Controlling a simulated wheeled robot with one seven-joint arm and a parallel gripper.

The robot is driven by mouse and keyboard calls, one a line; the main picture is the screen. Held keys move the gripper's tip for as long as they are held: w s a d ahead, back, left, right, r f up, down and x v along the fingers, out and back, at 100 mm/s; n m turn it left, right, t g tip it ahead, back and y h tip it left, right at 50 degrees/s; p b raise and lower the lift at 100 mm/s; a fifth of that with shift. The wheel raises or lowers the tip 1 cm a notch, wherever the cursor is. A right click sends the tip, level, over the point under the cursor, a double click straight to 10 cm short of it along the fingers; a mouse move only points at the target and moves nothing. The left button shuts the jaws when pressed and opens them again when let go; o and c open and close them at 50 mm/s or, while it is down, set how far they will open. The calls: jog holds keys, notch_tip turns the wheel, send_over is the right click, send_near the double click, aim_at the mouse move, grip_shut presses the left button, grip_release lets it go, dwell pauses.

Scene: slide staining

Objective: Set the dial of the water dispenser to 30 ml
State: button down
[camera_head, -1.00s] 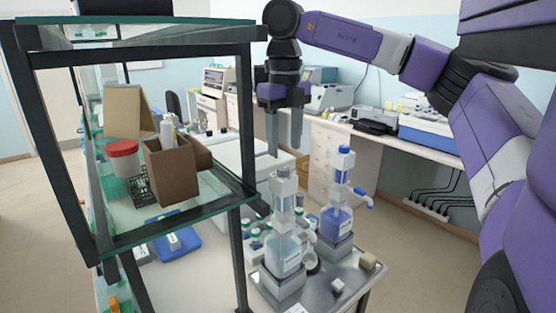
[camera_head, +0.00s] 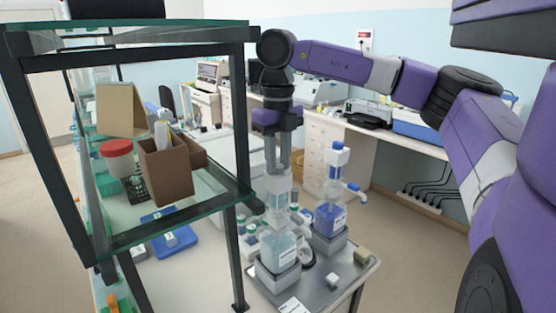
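The dispenser with pale, clear liquid (camera_head: 279,248) stands upright in a grey base on the metal-topped table. Its white upper body (camera_head: 278,201) shows below my gripper (camera_head: 277,172). My gripper points straight down, with its fingertips at the top of this dispenser. The fingers look close together and overlap the dispenser top, so I cannot tell whether they grip it. The dial and its setting are too small to read. A second dispenser with blue liquid (camera_head: 330,217) and a blue spout stands behind it to the right.
A glass shelf (camera_head: 125,237) with a black frame stands close on the left, holding a brown box (camera_head: 166,172) and a red-lidded jar (camera_head: 118,158). Small bottles crowd behind the clear dispenser. A small beige block (camera_head: 361,256) lies at the table's right.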

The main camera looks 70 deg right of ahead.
jog(key=shift+n+b, duration=0.3)
jog(key=shift+b, duration=0.05)
jog(key=shift+f+n+b, duration=0.1)
jog(key=shift+n+b, duration=0.65)
jog(key=shift+n, duration=0.25)
jog(key=n+b, duration=0.2)
jog(key=n, duration=0.3)
jog(key=shift+n, duration=0.3)
jog(key=n, duration=0.4)
jog(key=shift+b, duration=0.3)
jog(key=n, duration=0.5)
jog(key=shift+n, duration=0.4)
jog(key=c, duration=1.1)
grip_release()
